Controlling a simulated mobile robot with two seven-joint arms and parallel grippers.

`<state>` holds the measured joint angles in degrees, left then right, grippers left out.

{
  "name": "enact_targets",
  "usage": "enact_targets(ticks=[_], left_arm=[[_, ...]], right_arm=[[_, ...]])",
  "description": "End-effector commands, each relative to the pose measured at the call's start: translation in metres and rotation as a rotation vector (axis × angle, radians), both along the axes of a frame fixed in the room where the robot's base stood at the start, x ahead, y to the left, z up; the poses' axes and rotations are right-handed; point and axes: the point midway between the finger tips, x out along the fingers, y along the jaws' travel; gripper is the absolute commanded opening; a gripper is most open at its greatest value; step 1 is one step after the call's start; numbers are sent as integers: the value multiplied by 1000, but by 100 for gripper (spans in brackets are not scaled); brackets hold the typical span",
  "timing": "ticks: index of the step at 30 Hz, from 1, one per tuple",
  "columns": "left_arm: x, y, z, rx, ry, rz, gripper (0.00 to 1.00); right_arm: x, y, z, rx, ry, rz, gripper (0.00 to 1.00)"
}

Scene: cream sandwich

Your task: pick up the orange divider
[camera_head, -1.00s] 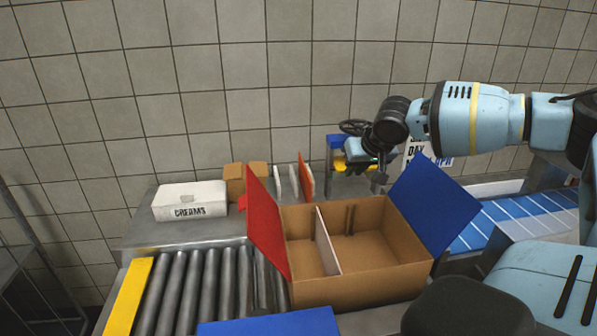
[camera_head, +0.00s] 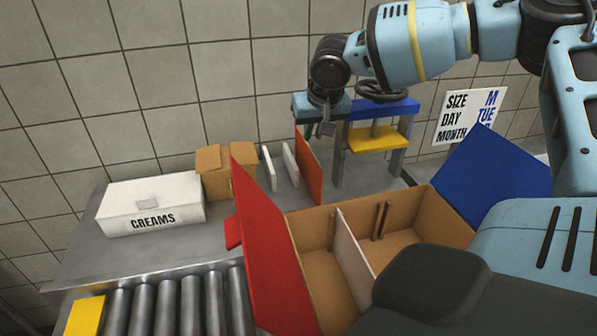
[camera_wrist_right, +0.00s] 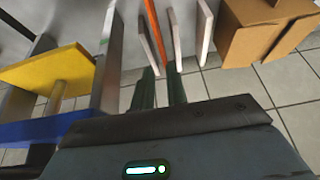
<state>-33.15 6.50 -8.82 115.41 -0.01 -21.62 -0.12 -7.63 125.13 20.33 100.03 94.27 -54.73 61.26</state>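In the right wrist view the orange divider (camera_wrist_right: 153,28) runs down toward the gap between the two fingers (camera_wrist_right: 161,88), which are apart with nothing visibly clamped. I cannot tell whether its edge is between the fingertips. My left gripper is not in view.
An open cardboard box (camera_head: 318,262) with red and blue flaps and a white divider inside stands in front. A blue and yellow stand (camera_head: 378,138) is close on the right. A small cardboard box (camera_head: 222,180) and a white CREAMS box (camera_head: 150,206) are left.

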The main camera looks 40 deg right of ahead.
Motion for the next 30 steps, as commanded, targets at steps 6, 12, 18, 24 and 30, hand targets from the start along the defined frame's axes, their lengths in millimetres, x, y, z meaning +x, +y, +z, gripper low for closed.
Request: enact_targets(ticks=[6,12,18,24,30], left_arm=[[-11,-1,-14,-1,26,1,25],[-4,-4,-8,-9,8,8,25],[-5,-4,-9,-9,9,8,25],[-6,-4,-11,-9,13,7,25],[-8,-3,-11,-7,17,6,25]], right_arm=[[1,0,-24,-1,21,1,15],[2,-1,-25,-2,20,1,15],[9,-4,-42,-3,22,1,15],[12,-5,-46,-2,19,2,15],[21,-9,-63,-3,22,1,15]])
